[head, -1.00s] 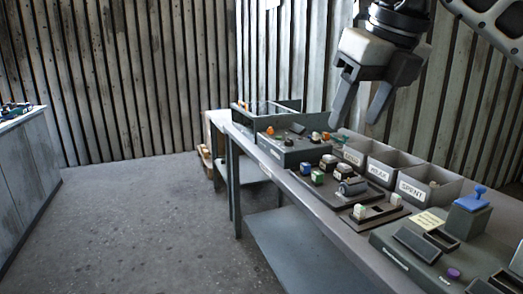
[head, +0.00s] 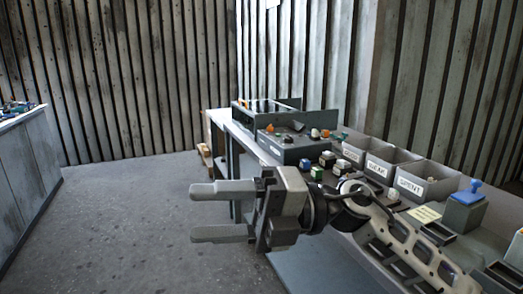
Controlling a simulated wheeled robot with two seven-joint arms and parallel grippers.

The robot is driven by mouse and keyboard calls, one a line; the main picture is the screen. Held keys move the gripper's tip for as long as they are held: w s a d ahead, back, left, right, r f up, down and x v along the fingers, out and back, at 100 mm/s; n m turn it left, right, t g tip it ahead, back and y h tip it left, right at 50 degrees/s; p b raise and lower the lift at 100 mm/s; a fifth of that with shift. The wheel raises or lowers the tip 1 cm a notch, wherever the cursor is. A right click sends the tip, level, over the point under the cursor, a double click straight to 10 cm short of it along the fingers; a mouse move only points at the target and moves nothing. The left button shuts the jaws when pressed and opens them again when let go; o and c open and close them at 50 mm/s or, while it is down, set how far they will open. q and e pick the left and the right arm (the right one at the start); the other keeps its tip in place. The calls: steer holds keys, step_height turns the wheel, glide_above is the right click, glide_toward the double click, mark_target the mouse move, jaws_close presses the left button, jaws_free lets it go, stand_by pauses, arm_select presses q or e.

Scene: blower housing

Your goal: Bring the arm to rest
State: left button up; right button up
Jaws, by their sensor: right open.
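My right gripper (head: 222,212) is in the head view, in front of the near side of the workbench (head: 345,246). Its two fingers point left, are spread apart, and hold nothing. My right arm reaches in from the lower right and hides part of the bench top and the small parts on it. My left gripper is not in view.
Labelled grey bins, one of them marked SPENT (head: 424,184), stand along the bench's back. The floor (head: 130,220) at left is clear.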

steer(key=w+d+f+m+t+h, duration=0.25)
steer(key=d+f+m+t, duration=0.3)
steer(key=m+t, duration=0.7)
steer(key=w+d+f+m+t+h, duration=0.3)
steer(key=f+m+t, duration=0.55)
steer(key=m, duration=0.65)
steer(key=s+d+f+m+g+h, duration=0.2)
steer(key=s+d+f+m+h, duration=0.1)
steer(key=f, duration=0.5)
steer(key=s+d+f+m+g+h, duration=0.2)
steer(key=s+d+f+m+h, duration=0.1)
steer(key=s+f, duration=0.4)
steer(key=s+d+f+m+g+h, duration=0.1)
steer(key=s+d+f+m+h, duration=0.2)
steer(key=f, duration=0.7)
steer(key=s+d+m+b, duration=0.1)
steer(key=s+d+m, duration=0.1)
steer(key=shift+m+g+h, duration=0.35)
steer(key=shift+g, duration=0.05)
